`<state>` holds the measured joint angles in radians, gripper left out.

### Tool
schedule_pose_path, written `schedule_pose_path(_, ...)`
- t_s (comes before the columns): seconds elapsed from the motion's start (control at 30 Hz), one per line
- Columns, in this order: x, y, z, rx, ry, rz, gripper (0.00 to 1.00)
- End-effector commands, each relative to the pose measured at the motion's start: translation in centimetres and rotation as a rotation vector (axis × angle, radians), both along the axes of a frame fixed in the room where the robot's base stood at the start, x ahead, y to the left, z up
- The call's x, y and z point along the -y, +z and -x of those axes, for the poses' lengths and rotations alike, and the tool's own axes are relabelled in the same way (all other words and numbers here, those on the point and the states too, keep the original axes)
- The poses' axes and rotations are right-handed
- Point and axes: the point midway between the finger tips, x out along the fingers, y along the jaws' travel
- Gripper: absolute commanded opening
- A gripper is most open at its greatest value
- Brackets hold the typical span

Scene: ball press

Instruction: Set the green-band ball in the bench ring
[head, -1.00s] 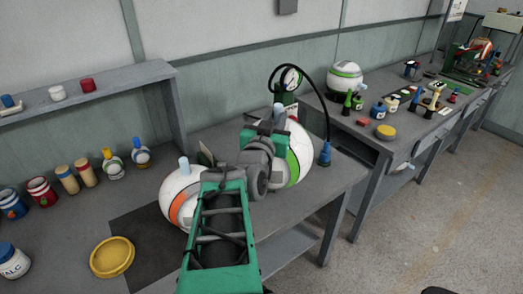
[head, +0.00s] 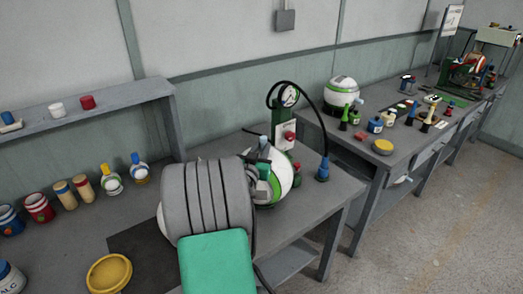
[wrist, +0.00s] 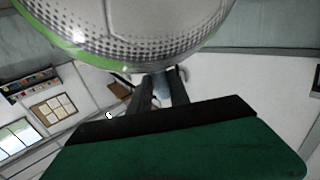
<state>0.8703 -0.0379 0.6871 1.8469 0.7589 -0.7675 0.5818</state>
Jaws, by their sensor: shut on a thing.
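The green-band ball (head: 284,178) is white with a green stripe and is at the near bench's right part, beside the gauge stand. My gripper (head: 264,158) is at its upper left side and covers part of it. In the wrist view the ball (wrist: 130,25) fills the top, its green band along the left and lower edge. There my gripper (wrist: 160,78) is shut on the ball's pale blue stem. I cannot tell whether the ball touches the bench. A yellow ring-shaped dish (head: 88,277) lies at lower left. No bench ring can be clearly made out; my arm hides much.
A gauge stand (head: 288,97) with a black hose is close behind the ball. Jars and bottles (head: 68,195) line the bench's left back, below a shelf (head: 128,100). Another white-and-green ball (head: 341,92) sits on the far bench, among small bottles and a yellow disc (head: 383,146).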

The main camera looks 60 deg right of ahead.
Motion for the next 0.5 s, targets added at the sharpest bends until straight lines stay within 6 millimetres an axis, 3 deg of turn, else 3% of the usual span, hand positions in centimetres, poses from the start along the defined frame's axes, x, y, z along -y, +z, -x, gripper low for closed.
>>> schedule_pose_path(0.43,0.04,-0.65,0.00,0.002,0.000,0.007,0.00)
schedule_pose_path(0.47,0.01,-0.73,0.03,0.001,0.000,0.003,0.24)
schedule_pose_path(0.5,0.01,-0.67,0.03,0.001,0.000,0.003,0.27)
